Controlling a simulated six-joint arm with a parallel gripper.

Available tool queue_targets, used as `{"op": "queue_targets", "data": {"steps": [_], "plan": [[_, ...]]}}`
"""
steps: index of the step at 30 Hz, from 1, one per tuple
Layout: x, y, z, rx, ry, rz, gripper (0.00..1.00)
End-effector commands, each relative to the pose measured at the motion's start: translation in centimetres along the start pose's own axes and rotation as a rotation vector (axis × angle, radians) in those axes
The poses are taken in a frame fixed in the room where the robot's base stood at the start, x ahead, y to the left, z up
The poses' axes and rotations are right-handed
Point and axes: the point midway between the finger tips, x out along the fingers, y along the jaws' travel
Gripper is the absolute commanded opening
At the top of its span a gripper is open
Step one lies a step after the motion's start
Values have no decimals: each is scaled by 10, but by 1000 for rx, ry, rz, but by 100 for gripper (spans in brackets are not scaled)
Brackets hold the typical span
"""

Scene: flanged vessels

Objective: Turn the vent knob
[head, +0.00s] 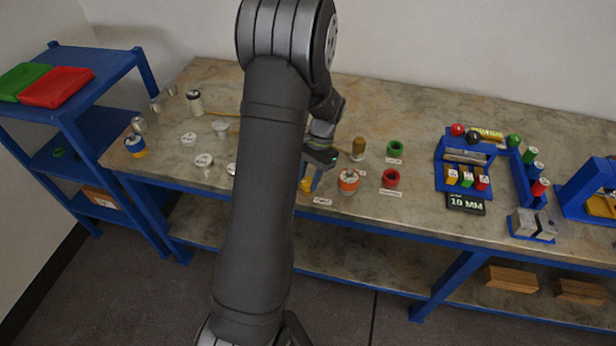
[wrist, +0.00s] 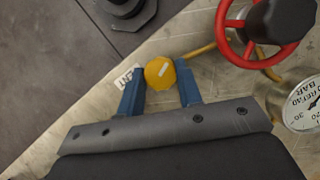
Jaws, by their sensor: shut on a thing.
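The yellow vent knob (wrist: 161,73) is round with a pale mark across its top. In the wrist view it sits between the blue fingers of my gripper (wrist: 159,70), which is shut on it. In the head view my gripper (head: 314,178) is low at the front edge of the bench, and a bit of the yellow knob (head: 306,185) shows beside it. A small white label (wrist: 126,76), partly covered by the left finger, lies next to the knob. The knob's base is hidden.
In the wrist view a red handwheel (wrist: 222,24) with a dark hub and a dial gauge (wrist: 303,103) stand to the right. A yellow pipe (wrist: 201,51) runs behind the knob. In the head view an orange fitting (head: 348,185) and red ring (head: 391,178) stand right of my gripper.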

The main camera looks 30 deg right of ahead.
Motion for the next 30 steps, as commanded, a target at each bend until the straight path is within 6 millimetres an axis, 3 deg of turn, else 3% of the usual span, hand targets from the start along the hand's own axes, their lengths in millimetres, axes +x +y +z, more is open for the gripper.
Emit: {"op": "queue_targets", "data": {"steps": [15, 30], "plan": [[0, 2, 0, 305, 2, -128, 9], [0, 2, 0, 357, 1, -148, 10]]}}
